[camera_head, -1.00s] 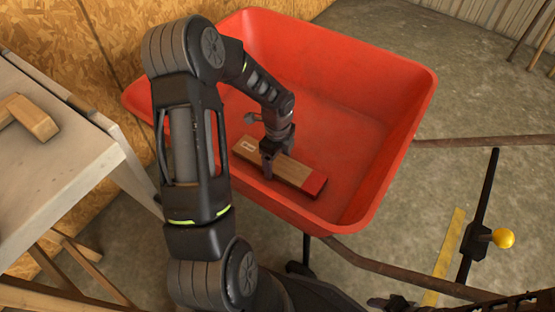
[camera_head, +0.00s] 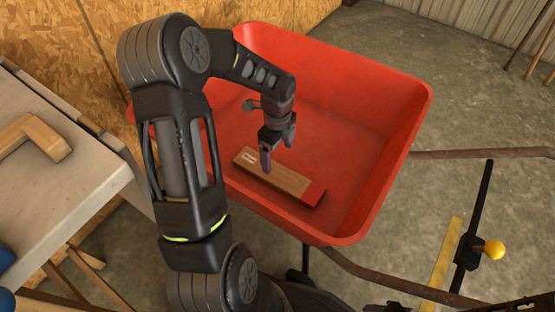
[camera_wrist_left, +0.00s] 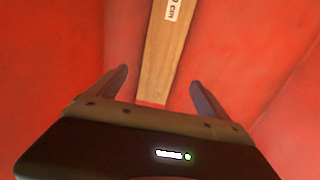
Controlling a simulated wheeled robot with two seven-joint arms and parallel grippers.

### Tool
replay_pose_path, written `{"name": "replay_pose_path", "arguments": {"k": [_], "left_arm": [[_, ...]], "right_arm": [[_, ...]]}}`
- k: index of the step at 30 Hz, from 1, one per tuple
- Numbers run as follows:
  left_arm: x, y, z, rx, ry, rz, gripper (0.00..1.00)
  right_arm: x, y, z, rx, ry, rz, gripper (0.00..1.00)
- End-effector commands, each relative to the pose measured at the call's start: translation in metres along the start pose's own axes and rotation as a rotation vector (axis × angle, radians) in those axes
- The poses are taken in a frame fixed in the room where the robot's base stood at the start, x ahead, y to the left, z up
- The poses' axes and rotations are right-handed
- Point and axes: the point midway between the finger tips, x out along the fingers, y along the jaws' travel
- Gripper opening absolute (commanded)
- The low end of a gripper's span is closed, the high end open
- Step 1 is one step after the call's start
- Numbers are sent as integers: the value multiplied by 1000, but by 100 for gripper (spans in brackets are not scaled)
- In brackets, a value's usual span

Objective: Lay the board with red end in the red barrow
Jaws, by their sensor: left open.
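The board with red end (camera_head: 285,181) lies flat on the floor of the red barrow (camera_head: 345,222), its red end toward the right and a white label near its other end. My left gripper (camera_head: 277,152) is open just above the board's label end, with nothing between its fingers. In the left wrist view the board (camera_wrist_left: 163,60) runs away from between the two open fingers (camera_wrist_left: 158,92), and part of its label shows at the top. My right gripper is not in view.
A workbench (camera_head: 70,200) at the left carries a wooden piece (camera_head: 40,135). A chipboard wall (camera_head: 75,40) stands behind the barrow. The barrow's handles (camera_head: 480,154) reach right, near a clamp with a yellow knob (camera_head: 494,249).

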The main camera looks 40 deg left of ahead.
Motion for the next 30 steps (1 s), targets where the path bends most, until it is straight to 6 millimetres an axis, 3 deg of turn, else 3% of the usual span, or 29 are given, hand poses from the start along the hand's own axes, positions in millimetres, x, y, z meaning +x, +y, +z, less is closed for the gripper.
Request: {"name": "replay_pose_path", "arguments": {"k": [1,6,26,30], "left_arm": [[-12,0,0,-1,-1,-2,90],[-26,0,0,0,0,0,90],[-27,0,0,0,0,1,90],[-35,0,0,0,0,0,90]], "right_arm": [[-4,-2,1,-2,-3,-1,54],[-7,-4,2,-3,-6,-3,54],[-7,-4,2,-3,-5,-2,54],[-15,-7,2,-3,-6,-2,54]]}}
